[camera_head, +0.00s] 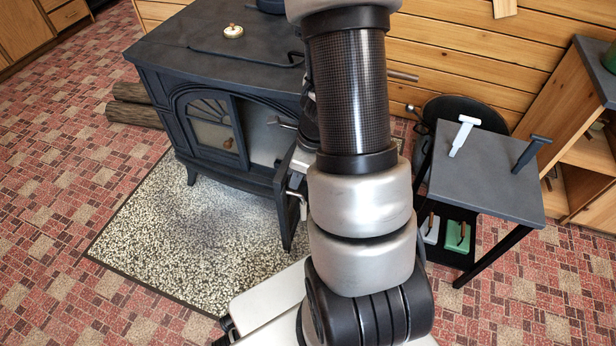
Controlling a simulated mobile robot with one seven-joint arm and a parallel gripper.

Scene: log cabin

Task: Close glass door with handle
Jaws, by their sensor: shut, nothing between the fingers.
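A black stove (236,55) stands at the upper left on a speckled hearth pad. Its left glass door (212,134) has an arched sunburst frame and lies flush with the front. A small wooden handle (229,143) sits at that door's right edge. My gripper (284,123) is mostly hidden behind my arm; what shows is shut and empty, close to the stove's right front. Contact with the stove cannot be made out.
A small dark table (480,175) with a white and a black tool on top stands at the right. A wooden shelf (585,155) is beyond it. My arm blocks the middle.

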